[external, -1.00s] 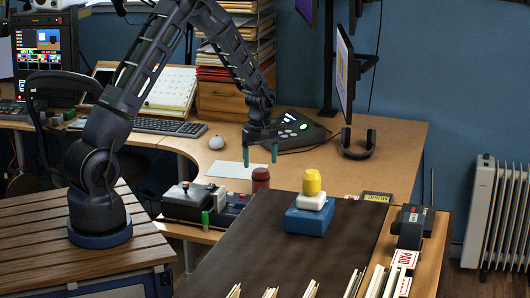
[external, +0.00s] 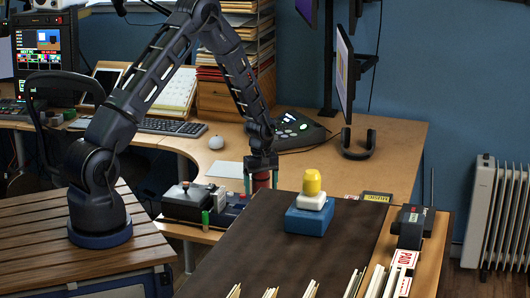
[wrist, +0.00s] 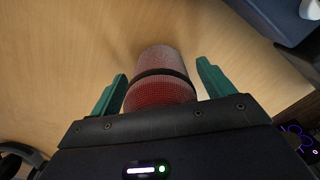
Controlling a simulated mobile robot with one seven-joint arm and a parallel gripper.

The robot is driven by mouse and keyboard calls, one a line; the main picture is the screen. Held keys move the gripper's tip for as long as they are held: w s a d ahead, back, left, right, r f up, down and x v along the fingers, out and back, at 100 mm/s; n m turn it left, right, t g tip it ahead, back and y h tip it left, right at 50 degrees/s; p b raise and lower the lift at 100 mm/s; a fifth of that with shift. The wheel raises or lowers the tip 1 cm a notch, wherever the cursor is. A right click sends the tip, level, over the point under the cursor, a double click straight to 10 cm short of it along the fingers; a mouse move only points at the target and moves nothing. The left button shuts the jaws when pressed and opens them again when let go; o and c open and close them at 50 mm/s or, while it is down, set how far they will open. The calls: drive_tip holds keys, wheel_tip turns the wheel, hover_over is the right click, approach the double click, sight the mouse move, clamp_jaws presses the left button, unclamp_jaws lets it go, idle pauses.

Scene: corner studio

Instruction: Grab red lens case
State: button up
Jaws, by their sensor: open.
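In the wrist view the lens case (wrist: 160,92) lies between the two green fingertips (wrist: 160,78). The fingers are open, with a gap visible on each side of the case. The case's far side is hidden.
A blue block with a white and yellow piece on top (external: 309,215) stands to the right on the dark mat (external: 262,245). A black device (external: 190,202) with a green cylinder (external: 206,219) is close on the left. A white sheet (external: 226,169) lies behind.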

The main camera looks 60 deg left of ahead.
drive_tip(key=c, duration=1.3)
drive_tip(key=shift+o, duration=0.2)
drive_tip(key=shift+r, duration=0.1)
